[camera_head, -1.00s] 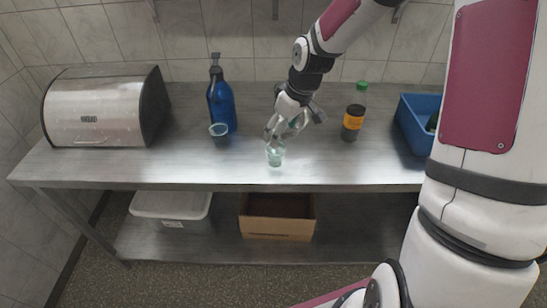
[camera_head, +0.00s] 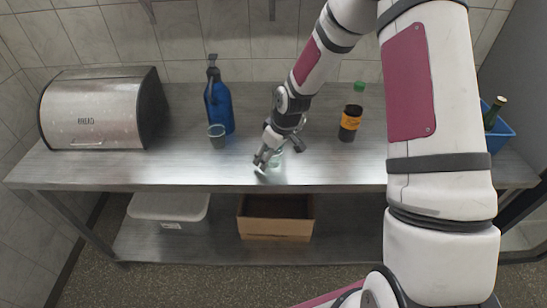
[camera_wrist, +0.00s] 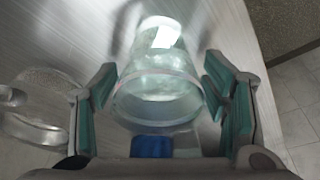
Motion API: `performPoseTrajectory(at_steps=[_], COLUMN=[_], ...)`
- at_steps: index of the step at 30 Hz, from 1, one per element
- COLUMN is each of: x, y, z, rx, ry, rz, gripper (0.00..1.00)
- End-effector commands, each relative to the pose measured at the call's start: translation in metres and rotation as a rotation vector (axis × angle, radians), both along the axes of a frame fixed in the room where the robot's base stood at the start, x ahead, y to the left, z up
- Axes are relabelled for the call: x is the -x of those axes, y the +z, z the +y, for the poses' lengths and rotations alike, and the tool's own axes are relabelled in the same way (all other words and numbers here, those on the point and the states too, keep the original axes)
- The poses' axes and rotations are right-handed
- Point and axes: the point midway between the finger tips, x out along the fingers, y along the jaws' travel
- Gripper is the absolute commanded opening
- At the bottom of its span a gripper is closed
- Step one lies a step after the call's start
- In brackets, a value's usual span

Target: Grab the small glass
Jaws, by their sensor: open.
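The small glass (camera_head: 274,160) is clear and stands near the front edge of the steel table, partly hidden by my gripper in the head view. In the wrist view the glass (camera_wrist: 160,75) lies between the two green-padded fingers, its wide rim toward the camera. My gripper (camera_head: 268,163) is low over the table at the glass. In the wrist view my gripper (camera_wrist: 163,105) is open, with a finger on each side of the glass and a visible gap on the right; contact on the left is unclear.
A second glass or cup (camera_head: 217,136) stands in front of a blue spray bottle (camera_head: 219,107). A dark bottle with an orange label (camera_head: 350,123) is to the right. A bread box (camera_head: 100,110) is at the left and a blue crate (camera_head: 503,134) at the right. The table's front (camera_head: 180,172) is clear.

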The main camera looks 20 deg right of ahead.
Motion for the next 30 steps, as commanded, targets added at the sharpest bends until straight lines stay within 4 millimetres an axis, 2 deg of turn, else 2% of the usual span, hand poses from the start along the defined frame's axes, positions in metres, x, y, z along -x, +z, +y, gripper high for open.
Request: performPoseTrajectory(at_steps=[6, 14, 30], x=[-0.0004, -0.0003, -0.0011], y=[-0.0003, -0.0002, 0.0048], z=[-0.0002, -0.0003, -0.0005], rx=[0.0, 0.0, 0.0], ry=[0.0, 0.0, -0.002], rz=[-0.001, -0.001, -0.003], gripper=[0.68, 0.09, 0.09])
